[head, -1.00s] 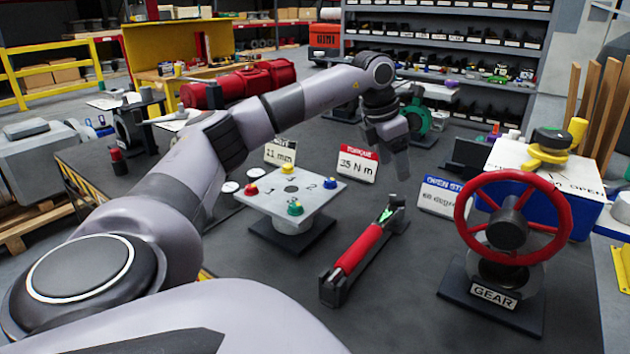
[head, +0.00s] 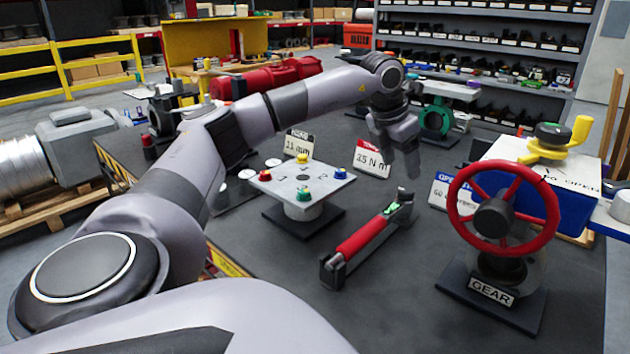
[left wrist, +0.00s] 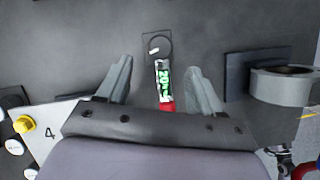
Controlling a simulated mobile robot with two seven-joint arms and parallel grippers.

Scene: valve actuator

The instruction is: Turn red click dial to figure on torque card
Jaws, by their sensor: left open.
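The red-handled torque wrench (head: 366,238) lies in a dark cradle on the bench, with a green display near its far end. In the left wrist view the display (left wrist: 163,80) shows green digits that look like 20, with a strip of red (left wrist: 166,107) below it. My left gripper (head: 412,165) is open and empty above and beyond the wrench's far end. In the left wrist view its fingers (left wrist: 158,83) appear on either side of the display, not touching it. The torque card (head: 372,158) has a red header and reads 35 N m; the gripper stands close to its right edge.
A grey plate with coloured knobs (head: 275,187) stands left of the wrench. A red handwheel (head: 540,225) marked GEAR stands to the right. Behind are an 11 mm card (head: 298,145) and a blue-headed card (head: 437,192), partly hidden by the wheel.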

